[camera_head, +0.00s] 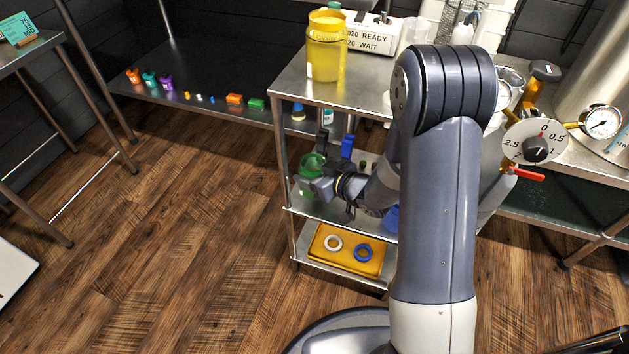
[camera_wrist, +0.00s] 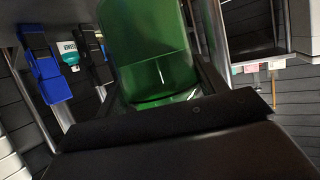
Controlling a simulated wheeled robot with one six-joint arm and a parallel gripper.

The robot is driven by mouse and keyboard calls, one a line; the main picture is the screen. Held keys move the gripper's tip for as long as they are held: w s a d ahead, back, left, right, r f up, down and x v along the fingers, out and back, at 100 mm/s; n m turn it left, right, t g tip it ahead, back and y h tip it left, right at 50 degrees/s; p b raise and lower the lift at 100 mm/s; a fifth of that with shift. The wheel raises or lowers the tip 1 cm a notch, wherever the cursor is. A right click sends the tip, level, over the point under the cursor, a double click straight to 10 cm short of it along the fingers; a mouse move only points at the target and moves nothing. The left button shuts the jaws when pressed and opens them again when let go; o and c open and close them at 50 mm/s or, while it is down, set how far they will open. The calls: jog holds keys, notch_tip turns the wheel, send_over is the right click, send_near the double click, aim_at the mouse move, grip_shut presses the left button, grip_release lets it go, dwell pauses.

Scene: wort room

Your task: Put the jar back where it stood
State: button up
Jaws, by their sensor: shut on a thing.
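A translucent green jar (camera_head: 311,163) is at the left side of the steel cart, near its middle shelf level. It fills the middle of the wrist view (camera_wrist: 152,48). My gripper (camera_head: 317,182) is shut on this green jar, with a finger on each side of it in the wrist view (camera_wrist: 160,92). The arm reaches in from the right. The jar's lower part is partly hidden by the gripper, and I cannot tell whether it touches the shelf.
The cart's middle shelf (camera_head: 338,212) also holds a blue clip-like item (camera_head: 347,145). A yellow jar (camera_head: 325,58) stands on the cart's top. An orange tray (camera_head: 338,263) with two rings sits on the bottom shelf. The wooden floor left of the cart is clear.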

jog(key=shift+f+b, duration=0.75)
jog(key=shift+f, duration=0.85)
jog(key=shift+f, duration=0.2)
jog(key=o, duration=0.9)
jog(key=shift+r, duration=0.1)
jog(key=shift+r, duration=0.2)
jog(key=p+v, duration=0.3)
jog(key=v, duration=0.9)
jog(key=shift+f, duration=0.1)
